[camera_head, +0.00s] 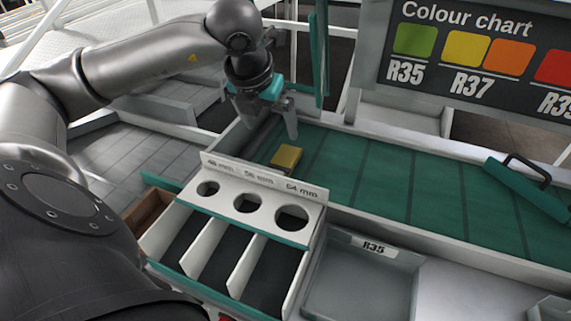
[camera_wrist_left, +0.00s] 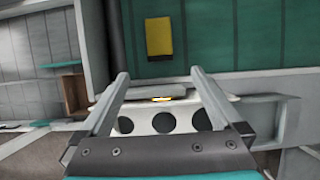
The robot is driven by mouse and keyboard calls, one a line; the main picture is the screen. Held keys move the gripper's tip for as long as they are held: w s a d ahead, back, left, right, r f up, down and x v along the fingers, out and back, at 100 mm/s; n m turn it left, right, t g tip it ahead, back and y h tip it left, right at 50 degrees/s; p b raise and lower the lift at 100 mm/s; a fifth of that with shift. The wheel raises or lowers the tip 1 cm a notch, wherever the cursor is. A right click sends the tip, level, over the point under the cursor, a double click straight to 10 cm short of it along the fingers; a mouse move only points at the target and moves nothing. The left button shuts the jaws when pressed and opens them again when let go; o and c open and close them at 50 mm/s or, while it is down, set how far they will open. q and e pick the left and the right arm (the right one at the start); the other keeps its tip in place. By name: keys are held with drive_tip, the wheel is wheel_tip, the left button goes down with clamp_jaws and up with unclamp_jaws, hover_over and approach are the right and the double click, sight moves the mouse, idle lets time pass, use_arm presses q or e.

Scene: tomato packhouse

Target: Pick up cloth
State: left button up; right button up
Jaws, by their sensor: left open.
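A folded yellow cloth (camera_head: 287,157) lies on the green belt near its left end, just behind the white sizing board. It also shows in the left wrist view (camera_wrist_left: 159,37), beyond my fingertips near the top. My left gripper (camera_head: 291,125) is above the belt and a little behind the cloth in the head view, apart from it. In the left wrist view its two fingers (camera_wrist_left: 159,75) are spread with nothing between them. My right gripper is not in view.
The white sizing board (camera_head: 265,179) with three round holes stands in front of the cloth, above divided bins. A grey R35 tray (camera_head: 362,283) sits to its right. A green tool with a black handle (camera_head: 527,188) lies at the belt's right. The middle belt is clear.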

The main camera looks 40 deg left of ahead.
use_arm(q)
approach(283, 160)
drive_tip(key=b+x, duration=0.1)
drive_tip(key=x, duration=0.2)
drive_tip(key=shift+s+d, duration=0.1)
drive_tip(key=shift+s, duration=0.05)
drive_tip(key=shift+x, duration=2.85)
drive_tip(key=shift+c, duration=0.2)
drive_tip(key=c, duration=1.2)
drive_tip(key=shift+r, duration=0.1)
drive_tip(key=shift+c, duration=0.4)
drive_tip(key=shift+r, duration=0.1)
